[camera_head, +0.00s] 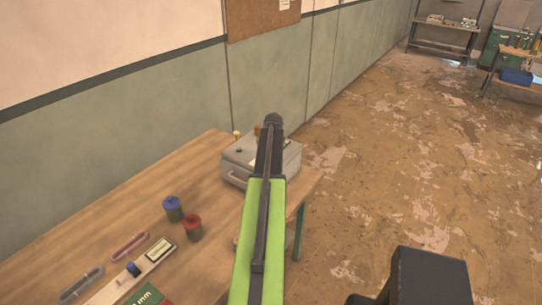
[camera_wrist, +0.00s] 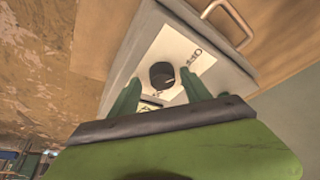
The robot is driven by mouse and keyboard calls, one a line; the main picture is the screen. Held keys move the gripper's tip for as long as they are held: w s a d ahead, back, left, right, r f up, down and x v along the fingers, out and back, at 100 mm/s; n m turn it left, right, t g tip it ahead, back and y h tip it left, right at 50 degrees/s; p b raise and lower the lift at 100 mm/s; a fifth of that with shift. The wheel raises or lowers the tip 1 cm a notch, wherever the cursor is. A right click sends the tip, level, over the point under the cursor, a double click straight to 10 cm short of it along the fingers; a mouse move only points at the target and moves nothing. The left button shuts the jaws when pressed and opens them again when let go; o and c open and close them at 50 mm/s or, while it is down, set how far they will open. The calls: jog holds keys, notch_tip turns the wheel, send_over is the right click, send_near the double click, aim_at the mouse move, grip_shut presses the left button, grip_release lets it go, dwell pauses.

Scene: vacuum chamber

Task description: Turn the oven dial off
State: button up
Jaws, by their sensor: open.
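The oven, a grey metal box (camera_head: 237,163) with a handle on its front, sits at the far end of the wooden table. My arm hides part of it in the head view. In the wrist view the oven (camera_wrist: 141,27) shows a white panel (camera_wrist: 168,46) with a round black dial (camera_wrist: 162,75). My gripper (camera_wrist: 160,80) is open, with its two green fingers on either side of the dial in the picture. I cannot tell whether the fingertips reach down around the dial or touch it. My gripper is hidden in the head view.
The wooden table (camera_head: 130,205) holds a blue-topped jar (camera_head: 172,208), a red-topped jar (camera_head: 192,227) and small tools at the near left. A wall runs along the left. The worn floor (camera_head: 400,160) to the right is open. Shelves stand at the far right.

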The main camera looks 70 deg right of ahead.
jog(key=p+v, duration=1.6)
jog(key=v, duration=0.1)
jog(key=shift+a+r, duration=0.1)
